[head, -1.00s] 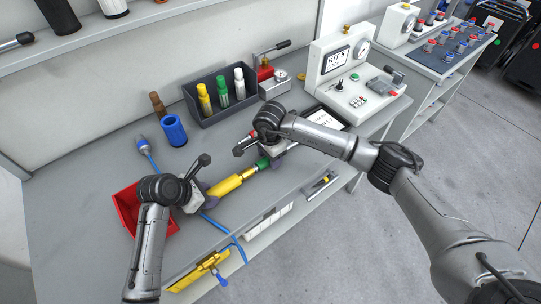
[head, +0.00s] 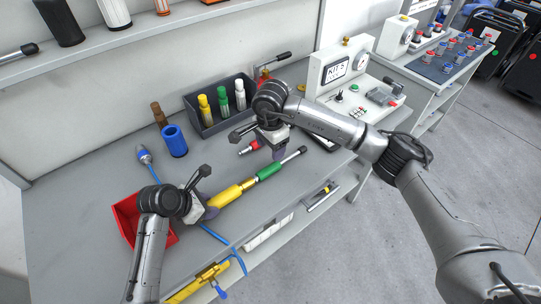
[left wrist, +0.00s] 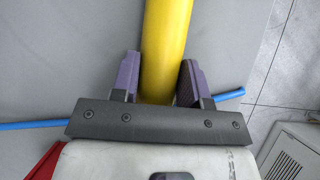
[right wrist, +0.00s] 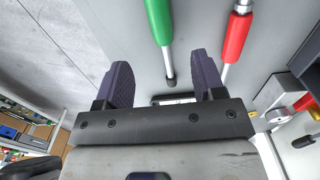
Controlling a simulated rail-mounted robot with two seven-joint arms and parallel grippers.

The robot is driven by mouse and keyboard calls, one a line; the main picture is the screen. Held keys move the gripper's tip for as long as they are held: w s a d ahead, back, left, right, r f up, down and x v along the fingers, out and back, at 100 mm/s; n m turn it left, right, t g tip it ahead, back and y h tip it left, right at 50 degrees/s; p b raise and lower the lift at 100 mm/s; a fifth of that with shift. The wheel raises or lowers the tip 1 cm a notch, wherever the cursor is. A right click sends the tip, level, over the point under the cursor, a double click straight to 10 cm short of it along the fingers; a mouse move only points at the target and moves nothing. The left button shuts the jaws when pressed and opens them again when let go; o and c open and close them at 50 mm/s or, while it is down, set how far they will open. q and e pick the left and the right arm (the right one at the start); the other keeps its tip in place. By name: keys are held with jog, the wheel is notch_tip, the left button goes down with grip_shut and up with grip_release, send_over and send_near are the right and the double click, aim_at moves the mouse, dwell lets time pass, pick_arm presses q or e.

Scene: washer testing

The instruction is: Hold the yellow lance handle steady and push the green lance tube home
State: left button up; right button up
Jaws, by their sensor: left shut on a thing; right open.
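The yellow lance handle (head: 228,194) lies over the front of the workbench. My left gripper (left wrist: 160,75) is shut on it, with one finger on each side. The green lance tube (head: 268,171) is in line with the handle's brass front end. They look joined or touching; how deep the tube sits cannot be told. Its grey metal rod points up and right. My right gripper (head: 279,154) is open and empty beside the rod. In the right wrist view, the green tube (right wrist: 158,20) ends in a rod whose tip appears between the open fingers (right wrist: 162,80).
A red-sleeved tube (head: 248,148) lies close behind my right gripper. A dark bin (head: 218,122) with several coloured nozzles, a blue cup (head: 174,141) and a test unit (head: 345,75) stand behind. A red bin (head: 127,222) is at left. A blue hose (head: 213,234) passes under the handle.

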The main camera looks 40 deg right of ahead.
jog(key=shift+r, duration=1.1)
pick_arm(q)
jog(key=o, duration=1)
jog(key=shift+r, duration=0.1)
jog(key=v, duration=1.2)
